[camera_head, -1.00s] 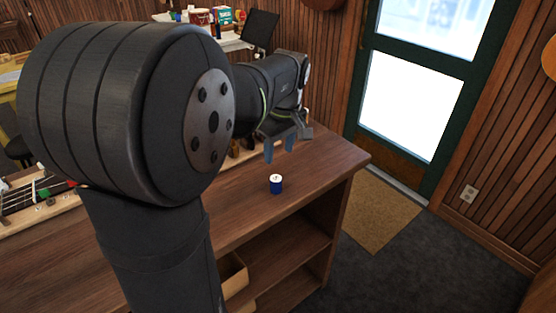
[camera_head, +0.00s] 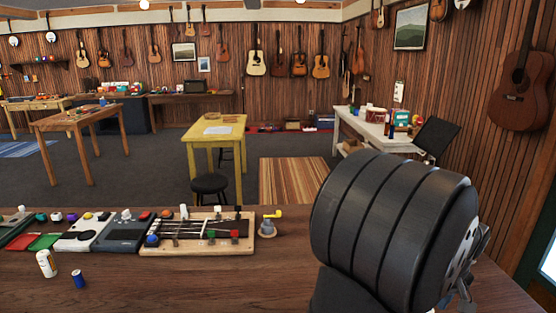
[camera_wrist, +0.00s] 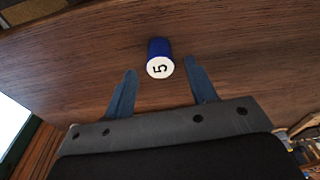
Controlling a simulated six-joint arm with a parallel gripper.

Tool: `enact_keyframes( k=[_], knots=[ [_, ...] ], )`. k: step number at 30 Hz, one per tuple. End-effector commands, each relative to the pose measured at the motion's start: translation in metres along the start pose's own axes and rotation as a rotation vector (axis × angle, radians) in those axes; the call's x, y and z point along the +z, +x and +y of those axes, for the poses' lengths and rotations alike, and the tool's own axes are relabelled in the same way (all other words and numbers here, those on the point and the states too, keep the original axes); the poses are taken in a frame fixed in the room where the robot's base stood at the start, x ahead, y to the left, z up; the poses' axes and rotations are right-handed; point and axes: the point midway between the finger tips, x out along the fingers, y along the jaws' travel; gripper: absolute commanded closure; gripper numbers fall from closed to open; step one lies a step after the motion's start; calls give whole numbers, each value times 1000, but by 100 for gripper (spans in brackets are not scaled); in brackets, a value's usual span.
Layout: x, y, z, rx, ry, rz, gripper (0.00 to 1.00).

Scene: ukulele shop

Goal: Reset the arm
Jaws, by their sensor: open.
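My gripper (camera_wrist: 160,66) is open in the wrist view, its two blue-grey fingers spread apart. A small blue cylinder (camera_wrist: 157,47) with a white top marked 5 stands on the brown wooden counter (camera_wrist: 80,45), just beyond and between the fingertips. Nothing is held. In the head view my arm fills the lower right and hides most of the gripper. That cylinder cannot be seen there.
A white can (camera_head: 46,263) and a blue can (camera_head: 78,279) stand at the counter's left. Pedal-like boxes and a wooden board with strings (camera_head: 200,246) line its far edge. A small yellow-topped item (camera_head: 268,223) stands beside the board. The counter between is clear.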

Motion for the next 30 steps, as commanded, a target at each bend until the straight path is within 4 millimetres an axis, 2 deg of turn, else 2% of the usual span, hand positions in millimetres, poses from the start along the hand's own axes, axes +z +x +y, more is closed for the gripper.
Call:
enact_keyframes(
  k=[3,6,9,15,30],
  knots=[
    [0,25,-1,-4,0,-3,48],
    [0,37,0,0,0,0,48],
    [-2,17,0,3,-1,2,48],
    [-4,0,0,1,-1,1,48],
    [-4,2,0,-2,0,-1,48]
  ],
)
